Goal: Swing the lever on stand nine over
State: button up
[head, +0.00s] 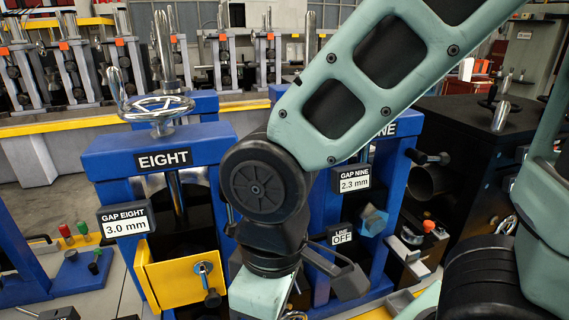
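Stand nine is a blue frame (393,182) right of centre, partly hidden behind my arm. Its nameplate shows only "NE", and its display (355,180) reads GAP NINE 2.3 mm. A small sign (342,237) on it ends in "OFF". A black-knobbed handle (430,158) sticks out at its upper right; I cannot tell if this is the lever. A dark grey block (350,282) with a thin bar shows low in front of the stand; I cannot tell what it belongs to. My arm crosses the stand and runs down to the bottom edge. I cannot make out my gripper's fingers.
Blue stand eight (110,165) stands on the left, with a chrome handwheel (157,108), a 3.0 mm display (126,222) and a yellow box (178,278) jutting forward. A black machine (475,130) stands at right. A row of grey stands lines the back.

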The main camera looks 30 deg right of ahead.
aim_at(418, 158)
jog(key=z, duration=1.35)
